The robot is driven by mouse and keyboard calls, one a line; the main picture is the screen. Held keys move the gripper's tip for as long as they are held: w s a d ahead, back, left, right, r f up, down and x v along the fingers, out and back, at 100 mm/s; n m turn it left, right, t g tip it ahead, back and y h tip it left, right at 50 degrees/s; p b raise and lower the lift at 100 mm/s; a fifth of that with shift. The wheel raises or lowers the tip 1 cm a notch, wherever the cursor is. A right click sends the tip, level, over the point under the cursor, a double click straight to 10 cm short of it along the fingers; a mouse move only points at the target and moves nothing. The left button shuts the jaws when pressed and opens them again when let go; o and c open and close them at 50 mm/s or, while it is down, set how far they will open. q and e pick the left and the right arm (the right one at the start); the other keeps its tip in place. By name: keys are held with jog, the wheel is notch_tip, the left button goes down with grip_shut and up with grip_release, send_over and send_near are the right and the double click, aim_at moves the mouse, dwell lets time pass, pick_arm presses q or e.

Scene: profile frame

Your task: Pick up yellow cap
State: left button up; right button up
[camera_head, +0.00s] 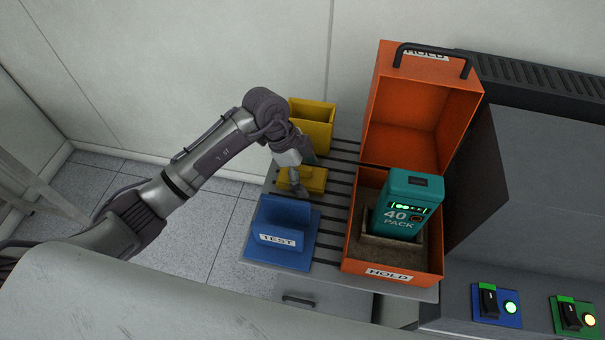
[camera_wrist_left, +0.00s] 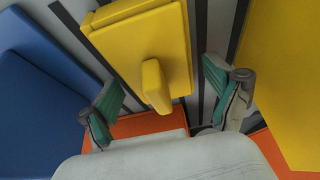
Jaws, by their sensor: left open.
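The yellow cap (camera_head: 316,181) is a flat rectangular plate lying on the slotted grey table, partly hidden by my left gripper in the head view. In the left wrist view the yellow cap (camera_wrist_left: 125,38) fills the upper middle, and its raised block handle (camera_wrist_left: 156,84) points toward my gripper. My left gripper (camera_head: 296,186) is just over the cap. In the wrist view its two green-padded fingers (camera_wrist_left: 166,101) are spread apart, one on each side of the handle, with visible space between. Nothing is held. My right gripper is not in view.
A blue TEST fixture (camera_head: 285,220) stands close in front of the cap. A yellow open bin (camera_head: 316,135) stands behind it. To the right, an open orange HOLD box (camera_head: 359,255) holds a teal 40 PACK unit (camera_head: 410,190). Switch panels (camera_head: 497,305) are at lower right.

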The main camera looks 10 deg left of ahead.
aim_at(307, 168)
pick_arm(q)
jog(key=c, duration=0.9)
jog(key=shift+r, duration=0.1)
jog(key=shift+c, duration=0.2)
notch_tip(307, 168, up, 10)
jog(key=shift+f+b, duration=0.15)
jog(key=shift+b, duration=0.2)
